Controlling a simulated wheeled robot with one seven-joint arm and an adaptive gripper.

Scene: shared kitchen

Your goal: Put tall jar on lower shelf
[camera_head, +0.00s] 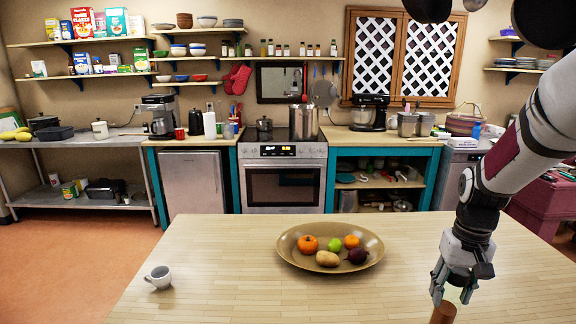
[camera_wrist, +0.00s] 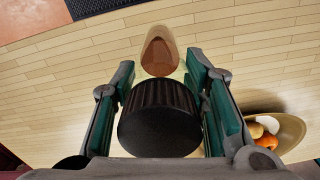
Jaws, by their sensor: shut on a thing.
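My gripper (camera_head: 462,283) is over the right side of the wooden table. It is shut on the tall jar, with fingers on either side of its black ribbed lid (camera_wrist: 160,118). In the wrist view, a brown, partly see-through part (camera_wrist: 160,52), apparently the jar's body, shows beyond the lid. In the head view, only a brown part of the jar (camera_head: 443,313) shows under my gripper at the bottom edge; whether it touches the table is unclear. On the back wall, a lower shelf (camera_head: 110,75) and a lower middle shelf (camera_head: 262,58) hang beneath upper ones.
The wooden table (camera_head: 215,270) carries a bowl of produce (camera_head: 290,255) left of my gripper and a white cup (camera_head: 159,277) at far left. Beyond are a stove (camera_head: 284,178) and an open teal cabinet (camera_head: 436,182). Several boxes and bowls occupy the wall shelves.

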